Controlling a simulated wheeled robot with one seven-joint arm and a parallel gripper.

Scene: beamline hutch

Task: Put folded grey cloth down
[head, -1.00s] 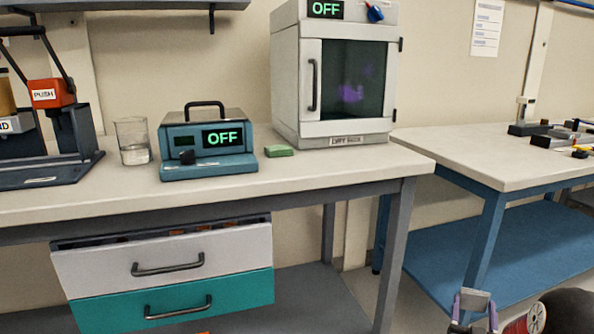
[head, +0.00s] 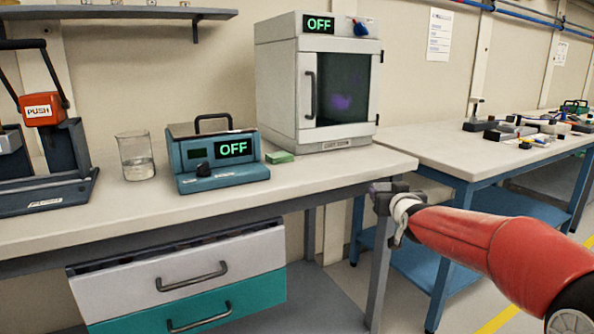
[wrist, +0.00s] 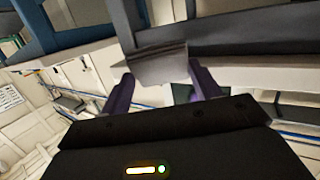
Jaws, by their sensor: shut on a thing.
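The folded grey cloth (wrist: 155,65) shows in the wrist view as a flat grey piece between the two fingers of my gripper (wrist: 163,88). The gripper is shut on it. In the head view my gripper (head: 385,192) is near the front right corner of the left bench, with the arm reaching in from the right. I cannot make out the cloth apart from the gripper there, nor tell whether it touches the bench.
The left bench (head: 330,178) holds a glass beaker (head: 136,157), a blue device (head: 215,160) reading OFF, a green pad (head: 280,157) and a white oven (head: 290,100). The right bench (head: 430,148) has loose parts at its back. A white drawer (head: 180,272) stands partly open.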

